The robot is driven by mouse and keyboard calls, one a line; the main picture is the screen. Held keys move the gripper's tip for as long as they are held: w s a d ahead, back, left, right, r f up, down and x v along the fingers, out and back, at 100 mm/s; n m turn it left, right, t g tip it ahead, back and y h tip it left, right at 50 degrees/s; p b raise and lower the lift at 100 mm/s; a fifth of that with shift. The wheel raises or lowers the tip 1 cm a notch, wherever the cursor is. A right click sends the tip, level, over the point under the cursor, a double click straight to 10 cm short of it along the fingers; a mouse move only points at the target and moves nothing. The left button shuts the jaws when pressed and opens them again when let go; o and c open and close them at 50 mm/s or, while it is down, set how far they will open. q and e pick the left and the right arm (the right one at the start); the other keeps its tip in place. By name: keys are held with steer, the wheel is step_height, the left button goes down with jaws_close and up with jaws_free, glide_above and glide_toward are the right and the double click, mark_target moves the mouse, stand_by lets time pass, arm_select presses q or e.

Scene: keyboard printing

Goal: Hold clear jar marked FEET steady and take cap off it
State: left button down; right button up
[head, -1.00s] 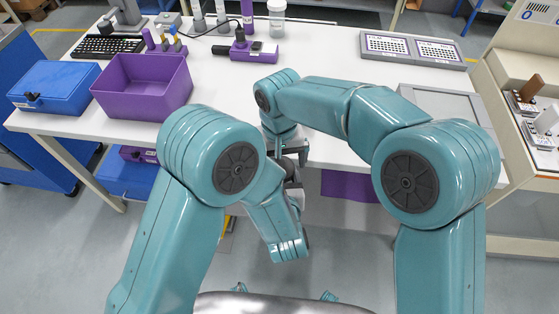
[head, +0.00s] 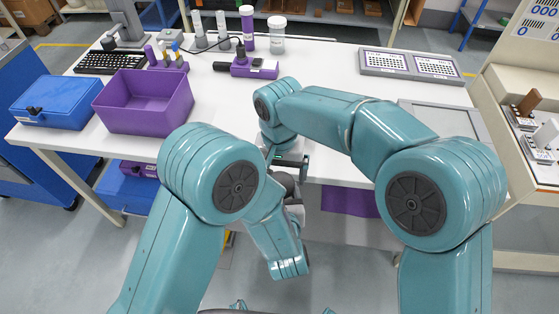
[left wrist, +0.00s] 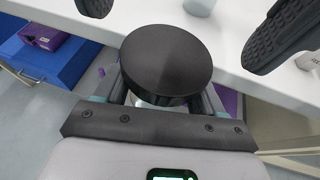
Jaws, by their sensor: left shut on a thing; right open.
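In the left wrist view a round black cap (left wrist: 167,60) sits on a jar (left wrist: 150,100) whose body barely shows beneath it; no FEET marking is readable. My left gripper (left wrist: 158,94) is shut on the jar below the cap. My right gripper (left wrist: 178,34) is open, with one dark finger pad on either side of the cap and apart from it. In the head view my right gripper (head: 291,161) is at the table's front edge, near my left wrist; the jar and the cap are hidden there by my arms.
On the white table (head: 330,120) stand a purple bin (head: 145,112), a blue box (head: 55,95), a keyboard (head: 108,62), a purple device (head: 253,67), a purple bottle (head: 247,28), a white-capped clear jar (head: 277,35) and a grey key panel (head: 410,65). The table's middle is clear.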

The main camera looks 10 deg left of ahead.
steer(key=shift+f, duration=1.35)
steer(key=c, duration=1.1)
steer(key=n, duration=0.3)
